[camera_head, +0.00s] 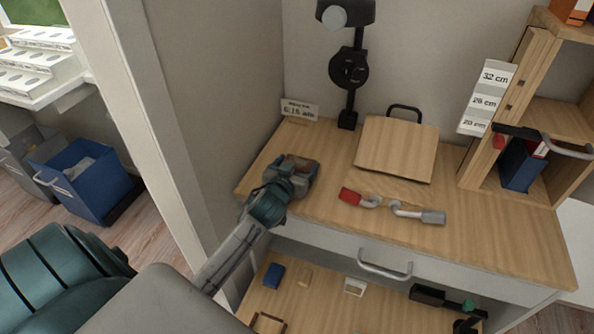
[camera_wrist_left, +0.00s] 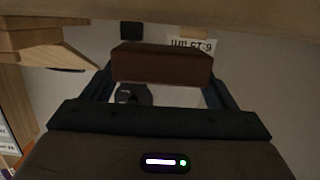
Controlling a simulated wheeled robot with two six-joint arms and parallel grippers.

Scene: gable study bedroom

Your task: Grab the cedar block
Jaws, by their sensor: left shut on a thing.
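The cedar block is a reddish-brown bar (camera_wrist_left: 160,64) held across between the two fingers in the left wrist view. In the head view my left gripper (camera_head: 302,168) is at the left end of the wooden desk top (camera_head: 330,150), shut on the block, which is largely hidden by the gripper there. I cannot tell from the head view whether the block touches the desk. My right gripper is not in view.
A wooden shelf unit (camera_head: 522,80) stands at the right end.

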